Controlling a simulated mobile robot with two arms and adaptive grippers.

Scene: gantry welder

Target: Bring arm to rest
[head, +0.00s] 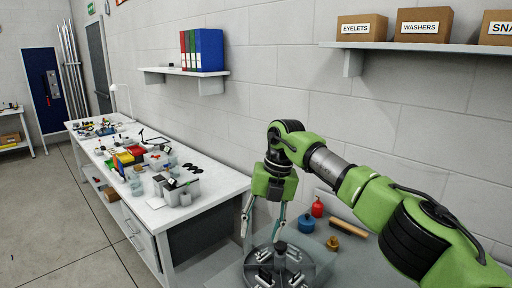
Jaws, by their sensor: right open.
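My right arm comes in from the lower right, green with black joints and a grey link. Its gripper (262,220) points down and is open, with two thin fingers apart and nothing visible between them. The fingertips are just above or beside a round dark fixture (246,272) with several metal parts on it, at the bottom of the view. I cannot tell whether a fingertip touches the fixture. My left gripper is not in view.
A blue item (306,224), a red item (317,207) and a brass piece (333,243) stand near the arm. A cluttered white workbench (215,197) runs along the wall. A shelf (440,48) with labelled boxes hangs upper right.

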